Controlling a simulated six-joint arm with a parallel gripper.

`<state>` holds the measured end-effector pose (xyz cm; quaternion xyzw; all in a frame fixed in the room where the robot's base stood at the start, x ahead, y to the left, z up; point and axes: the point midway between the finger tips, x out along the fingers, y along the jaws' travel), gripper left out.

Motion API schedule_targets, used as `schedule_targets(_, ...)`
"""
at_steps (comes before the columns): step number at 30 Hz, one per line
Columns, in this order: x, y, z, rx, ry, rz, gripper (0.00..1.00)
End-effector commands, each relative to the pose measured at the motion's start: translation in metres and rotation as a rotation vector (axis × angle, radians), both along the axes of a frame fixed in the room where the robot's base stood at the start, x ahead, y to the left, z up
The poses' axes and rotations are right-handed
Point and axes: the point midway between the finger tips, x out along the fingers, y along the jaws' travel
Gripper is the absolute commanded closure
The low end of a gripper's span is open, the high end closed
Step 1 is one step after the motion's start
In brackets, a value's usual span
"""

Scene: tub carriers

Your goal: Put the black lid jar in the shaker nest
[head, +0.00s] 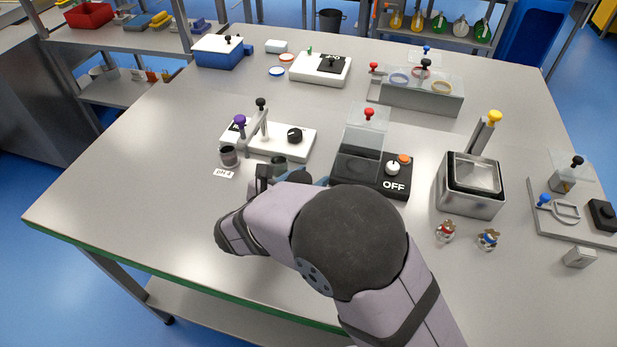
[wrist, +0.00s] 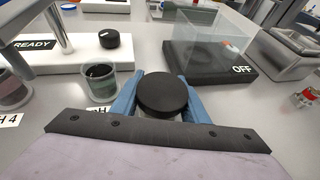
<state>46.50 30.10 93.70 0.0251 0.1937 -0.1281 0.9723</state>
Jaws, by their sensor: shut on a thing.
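The black lid jar (wrist: 162,94) is between the two blue fingers of my gripper (wrist: 161,100), which is shut on it. The round black lid faces the wrist camera and hides most of the jar body. In the head view my arm largely covers the gripper and jar, at the table's middle front. A black device marked OFF (head: 343,190) has a clear cover (head: 367,128) with a red knob and lies right of and beyond the jar. It may hold the shaker nest, but I cannot make out a nest clearly.
A beaker of greenish liquid (wrist: 101,83) stands close left of my gripper; another beaker (head: 229,156) is farther left. A white READY device (head: 300,150) with a post is behind them. A metal bath (head: 470,205) and two small figures stand right. The front left table is clear.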

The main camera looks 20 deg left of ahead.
Motion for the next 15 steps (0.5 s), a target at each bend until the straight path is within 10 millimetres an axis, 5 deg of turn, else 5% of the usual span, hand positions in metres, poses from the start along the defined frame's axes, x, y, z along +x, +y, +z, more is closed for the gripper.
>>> schedule_targets(10, 0.0002, 0.0002, -0.0034, 0.001, -0.001, 0.000, 0.84)
schedule_targets(11, 0.0001, 0.0001, -0.0036, 0.001, 0.000, 0.000, 0.57)
schedule_targets(12, 0.0001, 0.0001, -0.0027, 0.001, 0.000, 0.000, 0.48)
schedule_targets(15, 0.0000, 0.0001, -0.0027, 0.000, 0.000, 0.000, 0.41)
